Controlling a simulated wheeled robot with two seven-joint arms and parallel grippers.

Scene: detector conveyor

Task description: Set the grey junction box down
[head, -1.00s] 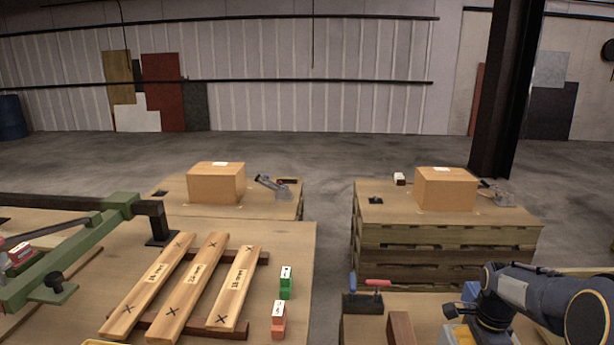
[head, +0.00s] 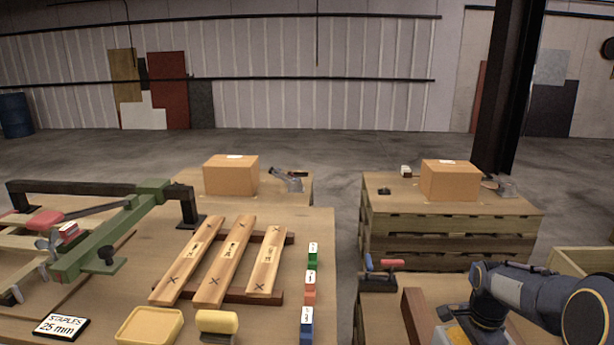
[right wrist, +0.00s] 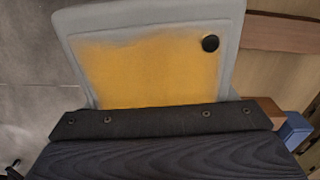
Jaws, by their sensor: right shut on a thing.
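The grey junction box (right wrist: 245,40) fills the upper middle of the right wrist view, with a worn yellow face and a round black spot near one corner. My right gripper (right wrist: 155,120) is shut on it; only a dark edge with several screws shows there, and the fingertips are not clearly seen. In the head view a small grey and yellow part of the box (head: 452,334) shows below my right arm, at the bottom edge. I cannot tell whether the box touches the table. My left gripper is in neither view.
The right table (head: 385,305) carries a brown bar (head: 415,318) and a rack with blue and red handles (head: 380,272). The left table (head: 322,240) holds wooden boards, coloured blocks and a green clamp-like fixture (head: 105,243). A floor gap separates the tables.

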